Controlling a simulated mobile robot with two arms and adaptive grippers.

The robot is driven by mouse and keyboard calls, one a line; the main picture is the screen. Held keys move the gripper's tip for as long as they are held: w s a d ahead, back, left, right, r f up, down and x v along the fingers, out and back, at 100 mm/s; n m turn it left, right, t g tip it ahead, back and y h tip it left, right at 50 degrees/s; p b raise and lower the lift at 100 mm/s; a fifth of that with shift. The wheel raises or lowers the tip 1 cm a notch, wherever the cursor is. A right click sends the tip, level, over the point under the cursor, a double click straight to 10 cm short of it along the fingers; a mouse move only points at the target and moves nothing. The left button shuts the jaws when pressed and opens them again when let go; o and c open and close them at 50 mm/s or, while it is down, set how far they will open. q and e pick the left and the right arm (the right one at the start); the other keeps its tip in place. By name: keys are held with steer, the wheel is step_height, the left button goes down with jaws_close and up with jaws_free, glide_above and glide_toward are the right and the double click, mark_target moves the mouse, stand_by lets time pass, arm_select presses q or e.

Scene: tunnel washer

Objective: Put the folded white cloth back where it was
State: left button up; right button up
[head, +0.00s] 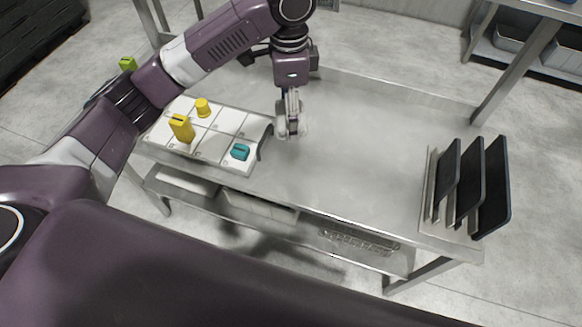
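My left gripper (290,128) points down over the steel table (350,150), just right of the white sectioned tray (213,147). A small pale patch (304,126) shows at its fingertips. It could be the folded white cloth or part of the fingers; I cannot tell which. Whether the fingers are open or shut is too small to make out. No folded white cloth can be clearly made out elsewhere in view. My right gripper is not in view.
The tray holds a yellow block (181,128), a yellow round piece (202,108) and a teal block (240,152). A rack of upright dark panels (494,188) stands at the table's right end. The table's middle is clear. Bins sit on the shelf below.

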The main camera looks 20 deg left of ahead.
mark_target(290, 169)
arm_select(q)
steer(key=shift+w+f, duration=0.15)
steer(key=shift+f+m, duration=0.3)
steer(key=shift+f, duration=0.05)
step_height(290, 169, down, 19)
steer(key=p, duration=0.2)
steer(key=shift+p, duration=0.3)
steer(key=shift+f, duration=0.15)
steer(key=o, duration=1)
steer(key=shift+f, duration=0.1)
step_height(290, 169, up, 12)
steer(key=shift+r+b, duration=0.2)
steer(key=shift+b, duration=0.55)
